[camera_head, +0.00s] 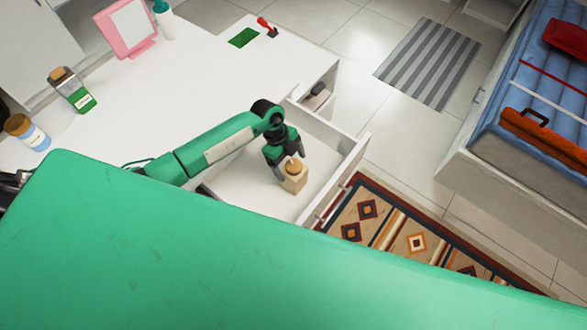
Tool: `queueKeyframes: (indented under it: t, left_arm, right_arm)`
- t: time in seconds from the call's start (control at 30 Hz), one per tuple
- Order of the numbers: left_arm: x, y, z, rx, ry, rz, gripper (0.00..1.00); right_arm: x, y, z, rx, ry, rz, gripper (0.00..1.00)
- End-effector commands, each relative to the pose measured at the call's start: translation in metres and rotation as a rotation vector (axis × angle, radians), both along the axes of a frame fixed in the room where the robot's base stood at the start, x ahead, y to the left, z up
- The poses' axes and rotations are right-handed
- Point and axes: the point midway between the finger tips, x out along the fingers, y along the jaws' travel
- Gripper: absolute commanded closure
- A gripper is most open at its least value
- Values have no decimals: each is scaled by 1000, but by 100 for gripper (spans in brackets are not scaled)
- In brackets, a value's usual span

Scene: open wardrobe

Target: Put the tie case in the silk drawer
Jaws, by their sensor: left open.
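My left gripper (284,153) hangs over an open white drawer (240,185), fingers pointing down and apart. Just below its fingertips a small tan block-like item (294,180) with an orange-brown round top stands in the drawer. I cannot tell whether the fingers touch it. A small dark item (318,88) lies in another open compartment (315,100) behind this drawer. I cannot tell for sure which thing is the tie case, and no drawer label is readable. My right gripper does not show.
The white top (160,95) holds a pink-framed mirror (126,27), jars and bottles along the left, and a green patch (243,38). A patterned rug (400,235) lies right of the drawer. A bed (535,110) with an orange case (545,137) stands far right.

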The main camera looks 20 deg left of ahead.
Motion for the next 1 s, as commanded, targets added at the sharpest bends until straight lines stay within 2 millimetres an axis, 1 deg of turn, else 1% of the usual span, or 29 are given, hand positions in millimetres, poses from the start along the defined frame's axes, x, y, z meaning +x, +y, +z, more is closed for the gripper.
queueKeyframes:
  t: [0.1, 0.2, 0.3, 0.4, 0.6, 1.0]
  left_arm:
    - [5, 11, 24, 1, -6, 0, 15]
    - [8, 18, 43, 0, -5, 1, 15]
    - [10, 24, 58, 1, -4, 2, 15]
    - [10, 27, 68, 0, -2, 0, 15]
    - [11, 29, 76, 0, -1, 0, 15]
    - [11, 29, 75, 0, -1, 0, 15]
  right_arm:
    - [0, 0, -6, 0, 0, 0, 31]
    - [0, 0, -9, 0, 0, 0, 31]
    - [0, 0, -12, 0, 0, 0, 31]
    - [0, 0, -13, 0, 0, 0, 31]
    - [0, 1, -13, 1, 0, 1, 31]
    - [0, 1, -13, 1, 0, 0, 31]
